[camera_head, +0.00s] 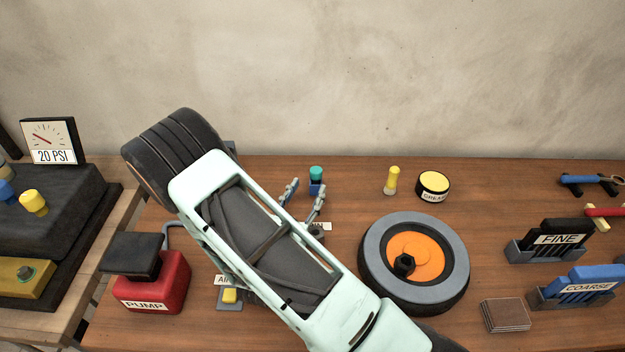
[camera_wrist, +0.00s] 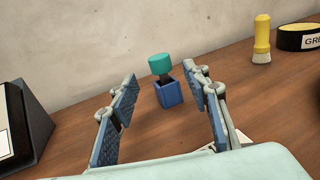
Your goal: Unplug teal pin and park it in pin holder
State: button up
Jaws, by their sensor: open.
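The teal pin (camera_head: 316,173) stands in a small open-topped blue block (camera_head: 316,189) at the back of the wooden bench. In the wrist view the teal cap (camera_wrist: 160,64) sits above the blue block (camera_wrist: 170,95), tilted slightly, with a dark shaft below it. I cannot tell for sure whether this block is the pin holder. My gripper (camera_head: 305,190) is open and empty. In the wrist view its two fingers (camera_wrist: 161,80) stand left and right of the pin and block, apart from both; the pin appears beyond the tips.
A yellow-handled brush (camera_head: 391,181) and a grease tin (camera_head: 433,185) stand to the right. A wheel with an orange hub (camera_head: 376,262) lies nearer. A red pump (camera_head: 152,284) and a grey block with a yellow button (camera_head: 229,297) are at left. My arm hides mid-bench.

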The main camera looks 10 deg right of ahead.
jog(key=v, duration=0.5)
jog(key=shift+s+a, duration=0.2)
jog(key=shift+s, duration=0.1)
jog(key=shift+s+a, duration=0.1)
jog(key=shift+s, duration=0.2)
jog(key=shift+r, duration=0.1)
